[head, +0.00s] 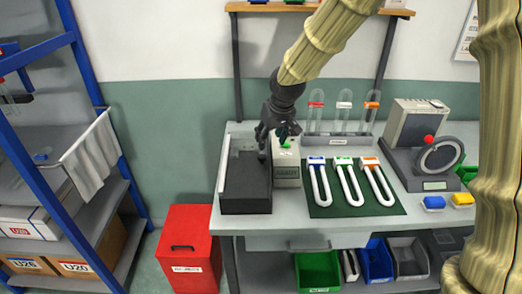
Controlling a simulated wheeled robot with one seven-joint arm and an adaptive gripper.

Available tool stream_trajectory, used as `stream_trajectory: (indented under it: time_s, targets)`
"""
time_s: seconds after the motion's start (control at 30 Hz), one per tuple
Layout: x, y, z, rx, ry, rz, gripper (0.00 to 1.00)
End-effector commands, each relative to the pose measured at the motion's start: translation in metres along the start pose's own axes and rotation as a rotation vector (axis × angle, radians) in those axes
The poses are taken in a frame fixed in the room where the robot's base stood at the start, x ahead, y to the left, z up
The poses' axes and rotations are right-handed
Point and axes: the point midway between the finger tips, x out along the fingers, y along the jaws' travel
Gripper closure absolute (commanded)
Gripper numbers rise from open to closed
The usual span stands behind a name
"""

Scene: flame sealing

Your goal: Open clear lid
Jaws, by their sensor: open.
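A dark box-shaped device (246,188) stands at the left end of the workbench. A pale upright strip (223,170) runs along its left side. I cannot clearly make out a clear lid or tell how it stands. A light grey control unit (287,172) with a green spot on top adjoins the box on the right. My gripper (263,152) is open and points down over the back right part of the dark box, beside the control unit. Whether its fingers touch anything is hard to tell, and it hides part of the box's rear.
Three U-shaped tubes with coloured caps lie on a dark green mat (335,209). More tubes stand in a rack (338,141) behind. A grey machine with a wheel (437,158) is at right. A red bin (189,250) and a blue-framed shelf (88,75) stand left of the bench.

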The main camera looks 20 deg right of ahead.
Motion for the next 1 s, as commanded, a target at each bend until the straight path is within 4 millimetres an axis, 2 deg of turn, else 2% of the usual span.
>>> stream_trajectory:
  time_s: [0.2, 0.7, 1.0]
  targets:
    - [0.024, -0.009, -0.002, -0.012, -0.003, -0.005, 0.51]
    - [0.080, -0.008, -0.002, -0.011, -0.002, -0.004, 0.51]
    - [0.100, -0.007, -0.002, -0.008, -0.001, -0.004, 0.51]
